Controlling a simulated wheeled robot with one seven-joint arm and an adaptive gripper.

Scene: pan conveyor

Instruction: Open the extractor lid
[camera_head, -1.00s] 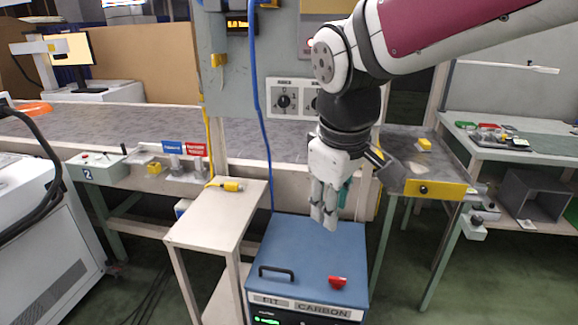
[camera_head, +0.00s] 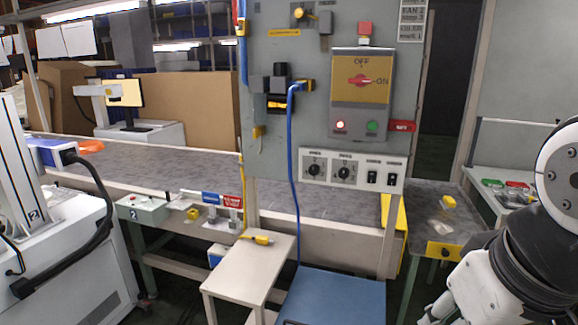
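The extractor's blue lid (camera_head: 335,297) lies flat at the bottom edge of the view, and it looks closed. Only its rear part shows. A sliver of its dark handle (camera_head: 294,322) shows at the bottom edge. The front of the extractor is out of the frame. My gripper (camera_head: 432,312) is at the lower right, to the right of the lid and apart from it in the picture. Its fingers are partly cut off by the bottom edge, so I cannot tell how far they are open. I see nothing held in it.
A small white table (camera_head: 247,270) with a yellow plug stands left of the extractor. A blue cable (camera_head: 294,180) hangs from the grey control panel (camera_head: 275,150) behind it. A conveyor (camera_head: 150,160) runs behind. A side table (camera_head: 430,205) stands at the right, near my arm.

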